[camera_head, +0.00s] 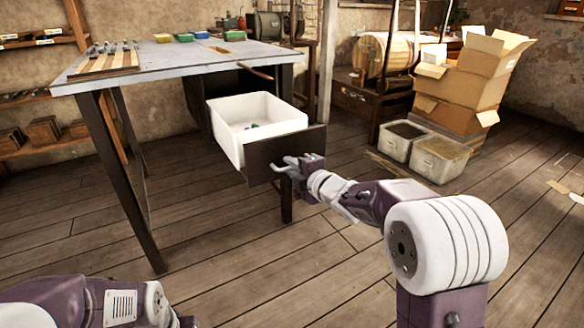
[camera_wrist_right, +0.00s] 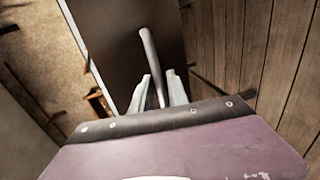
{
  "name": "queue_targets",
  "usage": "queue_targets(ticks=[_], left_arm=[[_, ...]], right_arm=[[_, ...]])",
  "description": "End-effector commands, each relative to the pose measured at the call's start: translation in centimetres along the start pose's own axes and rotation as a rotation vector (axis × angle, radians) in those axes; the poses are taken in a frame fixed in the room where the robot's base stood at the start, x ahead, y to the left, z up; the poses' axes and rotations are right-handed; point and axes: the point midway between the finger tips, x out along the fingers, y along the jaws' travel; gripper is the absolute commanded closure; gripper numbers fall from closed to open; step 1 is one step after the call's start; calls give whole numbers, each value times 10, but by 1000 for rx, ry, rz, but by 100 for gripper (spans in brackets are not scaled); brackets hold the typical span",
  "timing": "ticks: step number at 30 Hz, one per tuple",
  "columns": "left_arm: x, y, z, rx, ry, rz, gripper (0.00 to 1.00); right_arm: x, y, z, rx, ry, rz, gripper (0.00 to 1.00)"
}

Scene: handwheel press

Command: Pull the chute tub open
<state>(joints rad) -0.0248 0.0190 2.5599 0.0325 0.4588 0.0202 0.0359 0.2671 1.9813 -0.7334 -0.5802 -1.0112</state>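The chute tub is a white open-topped bin (camera_head: 226,128) with a dark front panel (camera_head: 262,160). It stands pulled out from under the table, with a few small blue and green pieces inside. My right gripper (camera_head: 290,166) is at the front panel, around the pale bar handle. In the right wrist view the handle (camera_wrist_right: 149,50) runs between the two fingers (camera_wrist_right: 160,92), which look closed on it. The dark panel (camera_wrist_right: 125,35) is just beyond. My left gripper is out of view; only part of my left arm shows at the bottom left.
Two grey bins (camera_head: 440,158) and cardboard boxes (camera_head: 470,80) stand at the right. The wooden floor in front is clear.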

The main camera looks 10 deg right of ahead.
Motion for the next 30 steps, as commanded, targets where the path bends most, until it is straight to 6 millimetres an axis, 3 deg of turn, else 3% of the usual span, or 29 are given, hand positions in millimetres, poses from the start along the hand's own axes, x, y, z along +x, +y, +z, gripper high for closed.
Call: queue_targets(ticks=[5,18,30], left_arm=[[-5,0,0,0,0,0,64],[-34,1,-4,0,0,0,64],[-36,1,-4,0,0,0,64]], right_arm=[[-8,2,0,0,-1,-1,80],[-83,3,1,1,-2,0,80],[-91,1,-1,-1,2,0,80]])
